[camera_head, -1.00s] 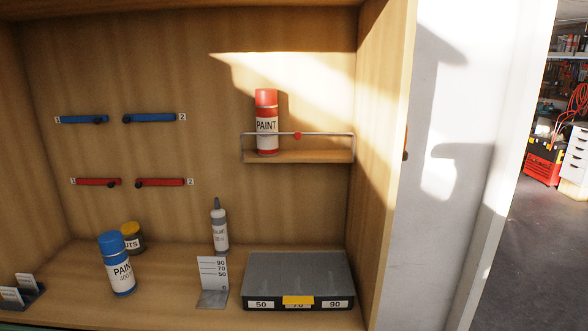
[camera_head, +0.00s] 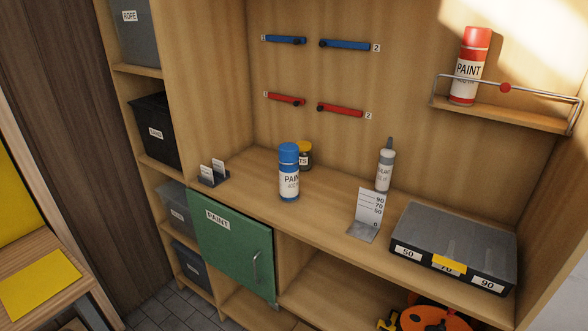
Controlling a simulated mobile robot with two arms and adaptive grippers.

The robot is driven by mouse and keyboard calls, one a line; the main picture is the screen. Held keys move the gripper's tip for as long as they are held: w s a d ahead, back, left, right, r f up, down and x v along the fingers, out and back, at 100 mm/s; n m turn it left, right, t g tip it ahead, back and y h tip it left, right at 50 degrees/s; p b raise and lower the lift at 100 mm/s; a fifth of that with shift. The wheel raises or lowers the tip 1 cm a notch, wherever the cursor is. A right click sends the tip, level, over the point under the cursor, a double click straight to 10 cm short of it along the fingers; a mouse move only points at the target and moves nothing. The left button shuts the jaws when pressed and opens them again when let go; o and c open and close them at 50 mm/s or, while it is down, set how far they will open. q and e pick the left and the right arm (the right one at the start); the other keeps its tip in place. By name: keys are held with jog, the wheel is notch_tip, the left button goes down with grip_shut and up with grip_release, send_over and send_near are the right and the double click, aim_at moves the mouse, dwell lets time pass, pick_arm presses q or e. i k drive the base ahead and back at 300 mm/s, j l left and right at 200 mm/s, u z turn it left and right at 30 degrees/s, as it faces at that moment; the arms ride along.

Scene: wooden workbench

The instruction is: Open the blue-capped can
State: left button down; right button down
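The blue-capped paint can (camera_head: 289,180) stands upright on the workbench top in the head view. Its blue cap (camera_head: 289,153) is on it, and its label is white with the word PAINT partly readable. A jar with a yellow lid (camera_head: 304,155) stands close behind it to the right, partly hidden by the can. Neither of my grippers shows in the head view.
A sealant bottle (camera_head: 385,170), a grey angled scale plate (camera_head: 367,213) and a black case (camera_head: 455,245) stand to the can's right. A small card holder (camera_head: 213,175) is to its left. A red-capped can (camera_head: 469,70) sits on a railed shelf. A green cabinet door (camera_head: 234,243) is below.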

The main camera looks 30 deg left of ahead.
aim_at(288, 174)
jog(key=j, duration=1.05)
jog(key=i+j, duration=0.1)
jog(key=j, duration=0.95)
